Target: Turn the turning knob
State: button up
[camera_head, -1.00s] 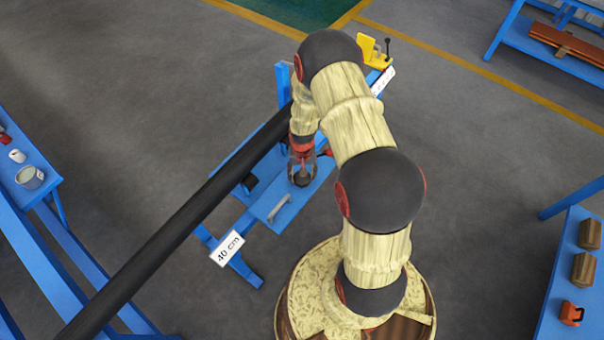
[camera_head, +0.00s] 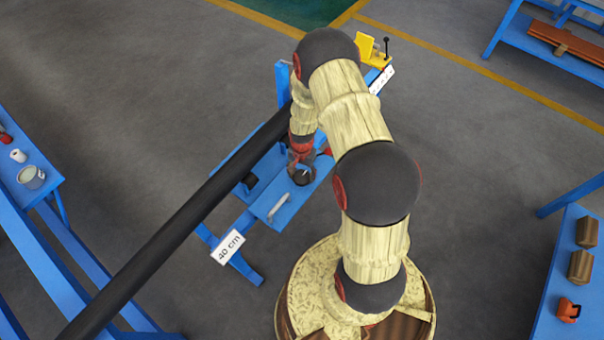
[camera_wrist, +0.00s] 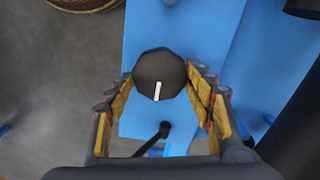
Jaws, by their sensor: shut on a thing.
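The turning knob (camera_wrist: 160,68) is a dark, faceted round knob with a white pointer line on its face. In the wrist view it sits between the fingertips of my gripper (camera_wrist: 161,78), one finger on each side. The white line points down in that view, tilted slightly. In the head view the knob (camera_head: 303,178) shows as a dark round shape on the blue bench (camera_head: 262,207), and my gripper (camera_head: 300,165) is over it from above. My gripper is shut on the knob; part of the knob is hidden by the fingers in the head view.
A lever handle (camera_head: 278,208) stands on the bench near the knob; it also shows in the wrist view (camera_wrist: 152,140). A long black pipe (camera_head: 190,218) runs diagonally beside the bench. A yellow fixture (camera_head: 367,48) is at the bench's far end.

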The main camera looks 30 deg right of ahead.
aim_at(302, 175)
jog(key=o, duration=1.1)
jog(key=shift+o, duration=0.2)
notch_tip(302, 175, up, 12)
dwell(0.6)
